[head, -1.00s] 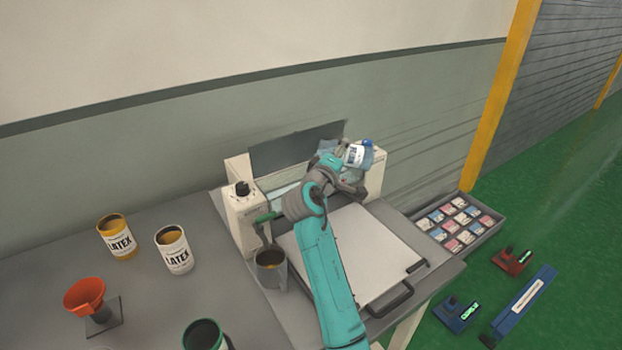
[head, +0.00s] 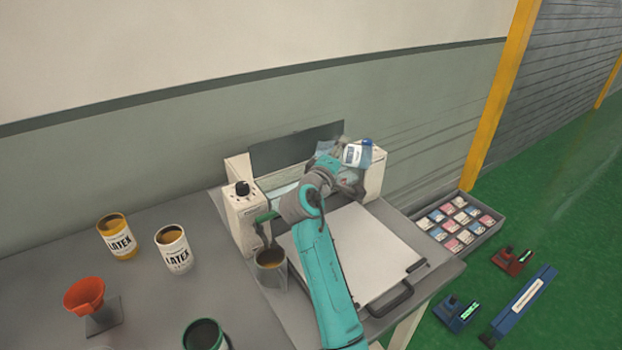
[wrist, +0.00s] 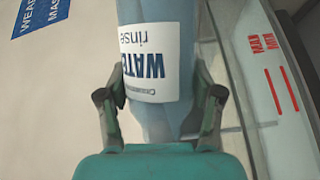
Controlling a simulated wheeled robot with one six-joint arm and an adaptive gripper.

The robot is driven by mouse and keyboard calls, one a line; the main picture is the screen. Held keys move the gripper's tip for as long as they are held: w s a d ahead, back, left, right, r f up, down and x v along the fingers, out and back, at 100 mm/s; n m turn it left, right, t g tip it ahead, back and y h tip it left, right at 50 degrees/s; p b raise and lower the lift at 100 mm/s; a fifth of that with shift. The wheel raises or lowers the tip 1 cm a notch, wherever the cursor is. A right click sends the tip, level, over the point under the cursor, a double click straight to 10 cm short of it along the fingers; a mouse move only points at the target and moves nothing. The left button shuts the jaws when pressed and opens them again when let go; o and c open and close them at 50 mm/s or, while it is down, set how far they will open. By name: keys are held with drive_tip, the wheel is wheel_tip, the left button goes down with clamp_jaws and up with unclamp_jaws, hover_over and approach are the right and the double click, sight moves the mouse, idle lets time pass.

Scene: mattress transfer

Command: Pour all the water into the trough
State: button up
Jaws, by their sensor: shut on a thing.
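A pale blue, see-through bottle (head: 353,157) with a white label is held tilted above the machine at the back of the table. In the wrist view the bottle (wrist: 158,25) stands between my two fingers, with "WATER rinse" partly readable on its label. My gripper (wrist: 162,105) is shut on it. The clear trough (head: 283,187) lies between the machine's two white end blocks, under and left of the bottle; my arm hides part of it. In the wrist view a clear wall with red MAX and MIN marks (wrist: 270,80) is right of the bottle. The water level cannot be made out.
A flat white plate (head: 360,250) lies in front of the trough. A grey cup (head: 270,283) hangs or stands at the machine's left front. Two latex cans (head: 173,250) and an orange funnel (head: 84,293) stand to the left. A tray of small packs (head: 455,225) is at right.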

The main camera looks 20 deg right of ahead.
drive_tip(key=shift+a+r+n, duration=0.1)
drive_tip(key=shift+r+n, duration=0.4)
drive_tip(key=shift+n, duration=0.4)
idle(1.8)
drive_tip(key=shift+w+a+f+n+t, duration=0.1)
drive_tip(key=shift+a+f+n+t, duration=0.15)
drive_tip(key=shift+n+t, duration=0.45)
idle(1.5)
drive_tip(key=shift+n+h, duration=0.3)
